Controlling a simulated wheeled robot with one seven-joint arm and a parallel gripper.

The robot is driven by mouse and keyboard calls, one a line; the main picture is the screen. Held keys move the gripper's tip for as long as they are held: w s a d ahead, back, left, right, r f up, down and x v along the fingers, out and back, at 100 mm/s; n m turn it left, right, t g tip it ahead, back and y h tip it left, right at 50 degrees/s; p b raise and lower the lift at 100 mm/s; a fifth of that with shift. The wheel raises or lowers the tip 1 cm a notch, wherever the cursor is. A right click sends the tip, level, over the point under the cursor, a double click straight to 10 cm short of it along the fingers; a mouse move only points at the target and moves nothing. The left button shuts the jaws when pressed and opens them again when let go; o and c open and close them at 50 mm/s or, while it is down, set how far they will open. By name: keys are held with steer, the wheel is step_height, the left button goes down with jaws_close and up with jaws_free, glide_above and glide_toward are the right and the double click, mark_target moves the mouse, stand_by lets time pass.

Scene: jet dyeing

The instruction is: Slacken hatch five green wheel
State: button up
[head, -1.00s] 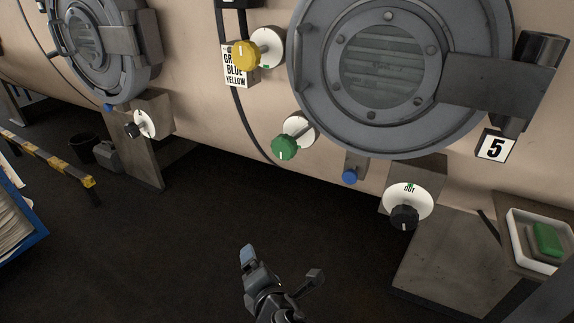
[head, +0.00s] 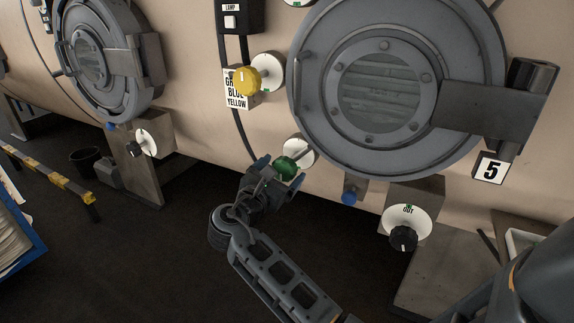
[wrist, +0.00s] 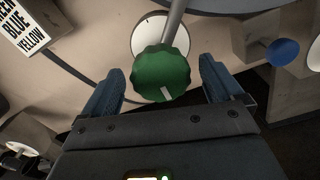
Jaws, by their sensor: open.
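The green wheel (head: 286,167) sits on a short shaft in front of a white disc (head: 299,152), at the lower left of the round hatch marked 5 (head: 491,168). In the wrist view the green wheel (wrist: 161,73) has a scalloped rim and a white mark near its lower edge. My gripper (head: 275,168) is at the wheel. In the wrist view the blue fingers of my gripper (wrist: 161,88) are open, one on each side of the wheel, with a gap on both sides.
A yellow wheel (head: 243,80) is up and left, beside a sign (head: 238,98) reading blue and yellow. A blue knob (head: 349,197) and a black knob (head: 403,238) with a white dial are to the lower right. Dark floor lies below.

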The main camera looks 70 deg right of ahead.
steer(key=shift+s+d, duration=0.1)
steer(key=shift+d, duration=1.6)
steer(key=c, duration=1)
steer(key=shift+o, duration=0.2)
